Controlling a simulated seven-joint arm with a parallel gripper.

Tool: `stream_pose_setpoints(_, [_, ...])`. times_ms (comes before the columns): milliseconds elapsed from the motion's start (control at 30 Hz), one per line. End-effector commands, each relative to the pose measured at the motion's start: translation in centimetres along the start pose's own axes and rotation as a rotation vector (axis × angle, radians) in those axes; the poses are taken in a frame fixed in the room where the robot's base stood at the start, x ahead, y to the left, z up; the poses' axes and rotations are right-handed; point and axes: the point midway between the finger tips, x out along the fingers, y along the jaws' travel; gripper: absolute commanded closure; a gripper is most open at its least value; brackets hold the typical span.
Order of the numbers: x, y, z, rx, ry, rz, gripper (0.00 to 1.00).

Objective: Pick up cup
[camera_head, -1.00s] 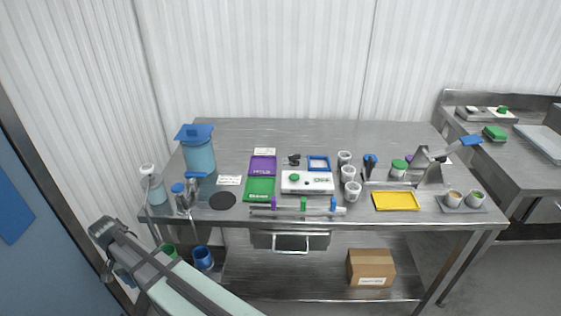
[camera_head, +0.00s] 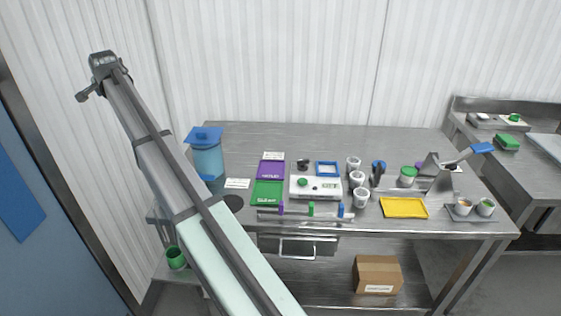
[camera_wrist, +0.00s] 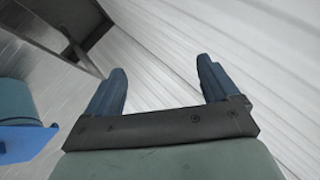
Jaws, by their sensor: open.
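Three white cups stand in a column right of the scale on the table: a back cup (camera_head: 353,163), a middle cup (camera_head: 357,179) and a front cup (camera_head: 361,198). Two more cups with contents, a left one (camera_head: 464,206) and a right one (camera_head: 486,207), sit on a small grey tray (camera_head: 455,218) at the right. My gripper (camera_wrist: 160,85) shows in the wrist view with its two blue fingers wide apart and nothing between them. It faces the ribbed white wall, away from the cups. I cannot make out the fingers in the head view.
A blue lidded container (camera_head: 207,160) stands at the table's left; its blue lid also shows in the wrist view (camera_wrist: 22,140). The scale (camera_head: 316,188), yellow tray (camera_head: 404,208), green mat (camera_head: 268,193) and purple mat (camera_head: 271,169) fill the middle. The back of the table is clear.

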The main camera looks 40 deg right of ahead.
Motion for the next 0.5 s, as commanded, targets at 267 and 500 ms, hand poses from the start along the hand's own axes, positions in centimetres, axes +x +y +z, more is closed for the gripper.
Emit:
stream_pose_setpoints(267, [-1.7,8.3,-13.2,-0.231,0.059,0.1,0.12])
stream_pose_setpoints(500, [-3.4,19.0,-21.9,-0.477,0.022,0.241,0.12])
